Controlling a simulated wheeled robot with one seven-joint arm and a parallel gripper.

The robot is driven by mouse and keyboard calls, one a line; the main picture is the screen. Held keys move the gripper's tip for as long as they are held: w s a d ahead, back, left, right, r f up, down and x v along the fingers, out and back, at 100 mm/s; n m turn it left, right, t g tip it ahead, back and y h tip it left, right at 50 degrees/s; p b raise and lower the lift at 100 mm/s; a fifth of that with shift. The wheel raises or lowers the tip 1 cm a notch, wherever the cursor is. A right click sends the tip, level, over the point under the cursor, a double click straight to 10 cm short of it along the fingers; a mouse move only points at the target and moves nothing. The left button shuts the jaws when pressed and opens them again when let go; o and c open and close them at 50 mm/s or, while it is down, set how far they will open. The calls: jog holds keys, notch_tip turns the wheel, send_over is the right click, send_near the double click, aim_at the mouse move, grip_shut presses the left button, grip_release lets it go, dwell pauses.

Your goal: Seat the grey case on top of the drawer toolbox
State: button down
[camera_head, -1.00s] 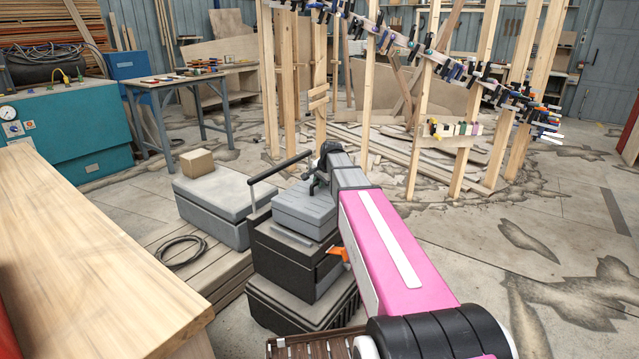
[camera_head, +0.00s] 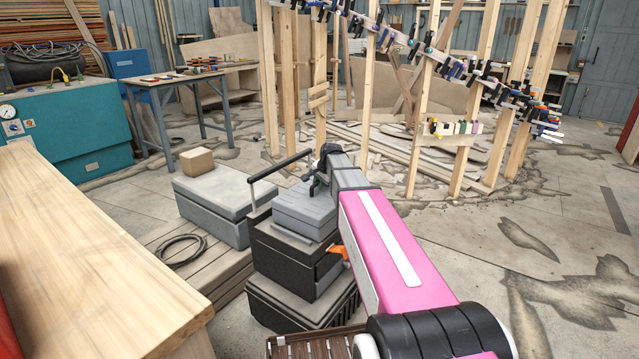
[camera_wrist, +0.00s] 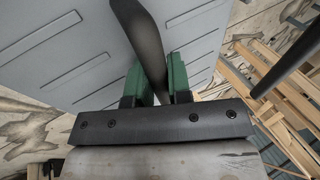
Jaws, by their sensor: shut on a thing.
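The grey case (camera_head: 304,209) is at the top of the stack in the head view, right over the black drawer toolbox (camera_head: 282,260). It looks level. I cannot tell whether its underside touches the toolbox, and it may sit a little off to the right. My gripper (camera_head: 320,180) is above the case, partly hidden by my arm. In the wrist view, the green fingers of my gripper (camera_wrist: 156,84) are shut on the dark handle (camera_wrist: 146,42) of the case. The ribbed grey lid (camera_wrist: 80,45) fills the view behind them.
A black base box (camera_head: 295,305) stands under the toolbox. A black pull handle (camera_head: 281,166) rises behind the stack. A larger grey box (camera_head: 213,200) with a carton (camera_head: 197,162) lies to the left. A wooden bench (camera_head: 85,260) is at the near left. Floor is clear to the right.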

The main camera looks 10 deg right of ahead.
jog(key=shift+f, duration=0.1)
jog(key=c, duration=1)
grip_release()
jog(key=shift+f, duration=0.1)
jog(key=v, duration=1.1)
